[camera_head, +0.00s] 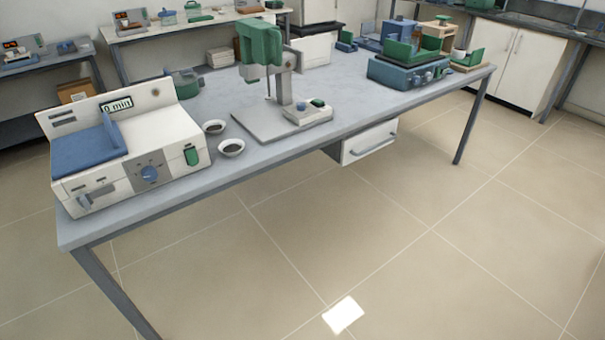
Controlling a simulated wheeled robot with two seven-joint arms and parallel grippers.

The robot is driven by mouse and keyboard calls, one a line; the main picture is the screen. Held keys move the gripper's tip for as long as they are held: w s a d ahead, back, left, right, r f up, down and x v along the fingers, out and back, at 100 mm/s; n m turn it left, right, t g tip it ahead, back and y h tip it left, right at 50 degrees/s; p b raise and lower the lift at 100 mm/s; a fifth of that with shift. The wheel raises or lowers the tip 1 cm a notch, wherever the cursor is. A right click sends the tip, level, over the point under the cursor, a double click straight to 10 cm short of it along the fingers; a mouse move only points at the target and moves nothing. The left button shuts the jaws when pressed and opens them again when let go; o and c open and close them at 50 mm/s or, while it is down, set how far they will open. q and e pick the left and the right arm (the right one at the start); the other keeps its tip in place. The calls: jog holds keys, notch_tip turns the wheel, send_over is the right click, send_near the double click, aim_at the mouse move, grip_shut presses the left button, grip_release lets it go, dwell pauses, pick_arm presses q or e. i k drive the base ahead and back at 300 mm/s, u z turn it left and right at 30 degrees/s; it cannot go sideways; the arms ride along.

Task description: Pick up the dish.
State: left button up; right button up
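Two small white dishes with dark contents stand on the grey table (350,115). The nearer dish (231,148) is close to the table's front edge, just right of the white device. The other dish (214,127) is a little behind it and to the left. I cannot tell which of them the task means. Neither of my grippers is in view.
A white device with a blue lid (88,150) and "0 min" display is left of the dishes. A green-and-grey stand device (275,80) is to their right. Blue-and-green equipment (410,65) fills the table's far right. The floor (400,240) in front is clear.

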aim_at(233, 147)
jog(key=z, duration=1.1)
jog(key=i, duration=1)
jog(key=u, duration=0.45)
